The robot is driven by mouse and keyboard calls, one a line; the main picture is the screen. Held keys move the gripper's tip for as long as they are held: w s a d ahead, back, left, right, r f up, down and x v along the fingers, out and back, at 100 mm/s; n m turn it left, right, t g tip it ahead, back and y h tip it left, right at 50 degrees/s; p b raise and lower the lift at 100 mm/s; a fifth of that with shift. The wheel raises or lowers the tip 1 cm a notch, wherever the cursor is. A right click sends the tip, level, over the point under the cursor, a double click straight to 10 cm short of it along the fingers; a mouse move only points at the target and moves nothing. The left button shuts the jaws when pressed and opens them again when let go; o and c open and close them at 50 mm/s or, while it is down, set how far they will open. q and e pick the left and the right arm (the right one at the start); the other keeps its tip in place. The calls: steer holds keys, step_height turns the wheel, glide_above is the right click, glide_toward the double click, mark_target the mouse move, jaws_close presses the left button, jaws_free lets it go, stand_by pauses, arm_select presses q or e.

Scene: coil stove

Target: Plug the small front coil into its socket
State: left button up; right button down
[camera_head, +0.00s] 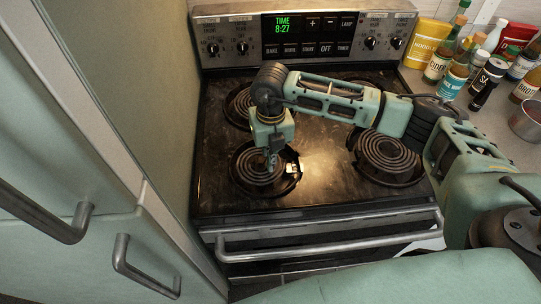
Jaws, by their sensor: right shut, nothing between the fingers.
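The small front coil (252,176) is a dark spiral at the front left of the stove top (315,197). Part of it is hidden behind my right gripper (272,160). The right gripper points down over the coil with its fingers shut and nothing between them. I cannot tell whether the fingertips touch the coil. A small pale piece (292,170) shows at the coil's right edge, beside the fingers. The coil's socket cannot be made out. My left gripper is not in view.
Other coils sit at the back left (239,108) and front right (384,150). My right arm crosses above the stove from the right. Bottles (487,80) and a metal pot (527,122) stand on the right counter. A cabinet wall (145,85) borders the left; an oven handle (330,236) runs along the front.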

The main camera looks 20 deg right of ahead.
mark_target(285, 161)
steer(key=shift+d, duration=0.15)
steer(key=shift+s+d+r, duration=0.1)
steer(key=shift+s+d, duration=0.15)
steer(key=shift+d, duration=0.5)
steer(key=shift+d+n, duration=0.2)
steer(key=shift+n, duration=0.1)
steer(key=shift+s+d+r, duration=0.1)
steer(key=shift+s+d, duration=0.2)
steer(key=shift+d, duration=0.45)
step_height(285, 161, up, 8)
steer(key=p, duration=0.4)
stand_by(0.6)
steer(key=shift+s, duration=0.1)
stand_by(0.4)
